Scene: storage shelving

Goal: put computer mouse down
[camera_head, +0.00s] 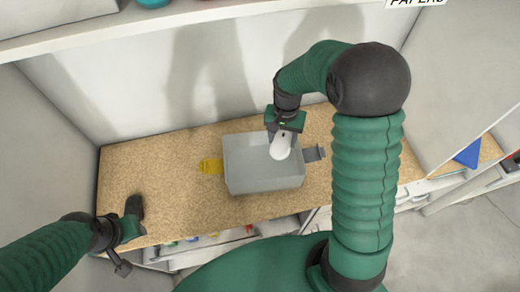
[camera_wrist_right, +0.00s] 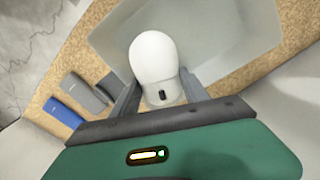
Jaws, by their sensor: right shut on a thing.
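The white computer mouse (camera_head: 281,146) is held in my right gripper (camera_head: 283,130), over the grey bin (camera_head: 245,182) on the wooden shelf. In the right wrist view the mouse (camera_wrist_right: 155,60) sits between the two dark fingers, with a small black mark near its held end. The bin's inside (camera_wrist_right: 205,30) is behind it. I cannot tell whether the mouse touches the bin floor. My left gripper (camera_head: 132,222) is at the left front of the shelf, away from the bin. Its fingertips are too unclear to read.
A yellow thing (camera_head: 210,166) lies left of the bin and a grey thing (camera_head: 314,153) lies right of it. The wrist view shows a blue thing (camera_wrist_right: 60,115) beside grey ones (camera_wrist_right: 85,92). The wooden shelf (camera_head: 160,170) is clear at left. An upper shelf (camera_head: 180,18) overhangs behind.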

